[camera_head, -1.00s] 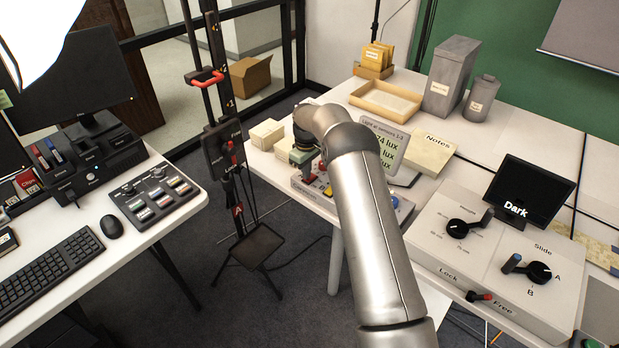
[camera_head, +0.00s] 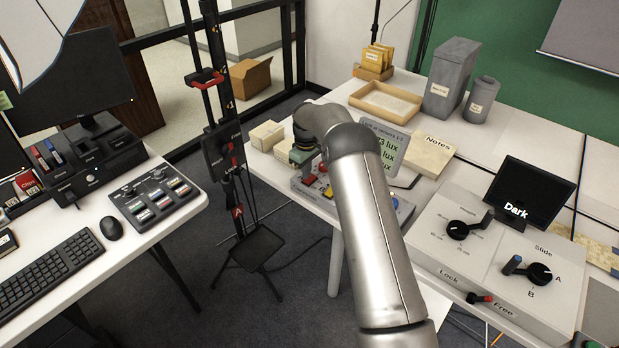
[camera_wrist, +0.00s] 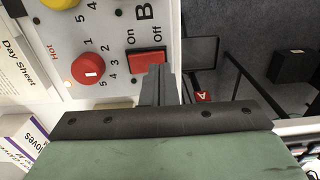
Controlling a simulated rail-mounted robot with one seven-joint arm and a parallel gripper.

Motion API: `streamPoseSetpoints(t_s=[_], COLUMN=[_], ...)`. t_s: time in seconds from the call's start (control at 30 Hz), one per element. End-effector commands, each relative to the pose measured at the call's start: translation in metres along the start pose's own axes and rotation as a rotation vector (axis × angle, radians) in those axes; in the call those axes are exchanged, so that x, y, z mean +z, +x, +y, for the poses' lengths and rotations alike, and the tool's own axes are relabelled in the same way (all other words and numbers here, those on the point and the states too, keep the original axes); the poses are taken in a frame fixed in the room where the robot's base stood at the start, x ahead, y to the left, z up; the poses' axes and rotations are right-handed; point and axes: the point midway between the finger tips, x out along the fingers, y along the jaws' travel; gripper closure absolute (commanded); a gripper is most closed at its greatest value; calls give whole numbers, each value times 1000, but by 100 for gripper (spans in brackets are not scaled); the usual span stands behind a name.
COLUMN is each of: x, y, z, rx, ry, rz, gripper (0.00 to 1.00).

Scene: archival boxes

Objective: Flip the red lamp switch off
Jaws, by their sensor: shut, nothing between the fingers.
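The red lamp switch (camera_wrist: 147,65) is a red rocker beside the words On and Off on a light grey control panel (camera_wrist: 113,38), seen in the wrist view. My gripper (camera_wrist: 158,70) is shut and empty, its dark fingertips at the Off side of the switch and covering part of it. I cannot tell whether they touch it. In the head view the panel (camera_head: 308,193) lies at the table's left edge, with my arm over part of it. The lamp (camera_head: 35,40) at the top left looks grey and unlit.
A red knob (camera_wrist: 88,68) and a yellow knob (camera_wrist: 60,3) sit left of the switch. A lux display (camera_head: 386,148) stands behind the panel. Boxes (camera_head: 266,135) lie behind my gripper. A tripod stand (camera_head: 220,150) stands left of the table.

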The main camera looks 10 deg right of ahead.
Motion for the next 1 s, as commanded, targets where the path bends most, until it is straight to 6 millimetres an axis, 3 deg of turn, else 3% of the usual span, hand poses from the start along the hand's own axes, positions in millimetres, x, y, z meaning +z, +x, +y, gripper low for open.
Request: streamPoseSetpoints(t_s=[0.5, 1.0], x=[0, 0], y=[-42, -44], z=[0, 0], rx=[0, 0], ry=[0, 1], rz=[1, 0], gripper=[100, 100])
